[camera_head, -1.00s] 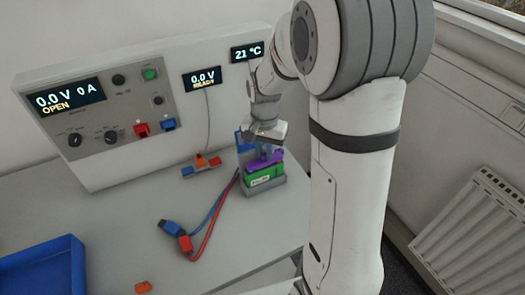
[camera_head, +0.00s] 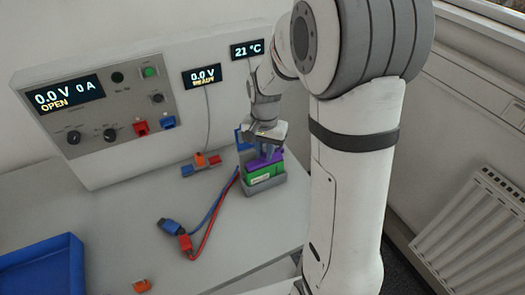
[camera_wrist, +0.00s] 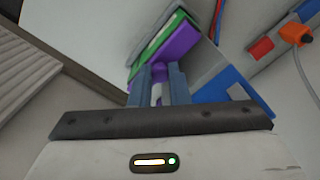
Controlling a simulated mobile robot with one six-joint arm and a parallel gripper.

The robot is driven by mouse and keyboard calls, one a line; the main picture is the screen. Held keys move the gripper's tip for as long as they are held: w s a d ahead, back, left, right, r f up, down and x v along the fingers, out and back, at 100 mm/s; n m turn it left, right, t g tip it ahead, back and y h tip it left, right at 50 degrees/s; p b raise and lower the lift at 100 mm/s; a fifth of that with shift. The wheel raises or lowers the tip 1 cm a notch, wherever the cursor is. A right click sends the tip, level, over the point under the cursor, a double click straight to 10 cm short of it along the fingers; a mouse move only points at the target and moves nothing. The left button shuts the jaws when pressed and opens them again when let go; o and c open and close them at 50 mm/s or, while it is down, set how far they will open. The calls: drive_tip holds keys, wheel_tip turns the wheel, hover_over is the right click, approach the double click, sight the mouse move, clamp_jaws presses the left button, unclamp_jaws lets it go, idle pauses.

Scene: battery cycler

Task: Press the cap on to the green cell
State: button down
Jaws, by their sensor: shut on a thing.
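The green cell (camera_head: 265,173) sits in a grey holder (camera_head: 266,187) on the bench; its green side also shows in the wrist view (camera_wrist: 160,35). A purple piece, which I take to be the cap (camera_head: 258,162), lies along the top of the green cell; it also shows in the wrist view (camera_wrist: 179,42). My gripper (camera_head: 267,150) is above it, fingers pointing down, and shut on the cap. In the wrist view my fingers (camera_wrist: 160,74) overlap the purple piece, with a narrow pale strip between them. Whether the cap is fully seated cannot be told.
A blue block (camera_head: 242,137) stands just behind the holder. Red and blue leads with plugs (camera_head: 178,236) lie left of it. The cycler panel (camera_head: 115,110) stands behind. A blue tray (camera_head: 42,270) and an orange piece (camera_head: 142,286) are at the front left.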

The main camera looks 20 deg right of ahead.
drive_tip(key=c, duration=1.3)
unclamp_jaws()
drive_tip(key=shift+o, duration=0.5)
drive_tip(key=o, duration=0.4)
drive_tip(key=shift+r, duration=0.2)
drive_tip(key=shift+r+p, duration=2.45)
drive_tip(key=shift+r, duration=0.9)
drive_tip(key=shift+c, duration=0.4)
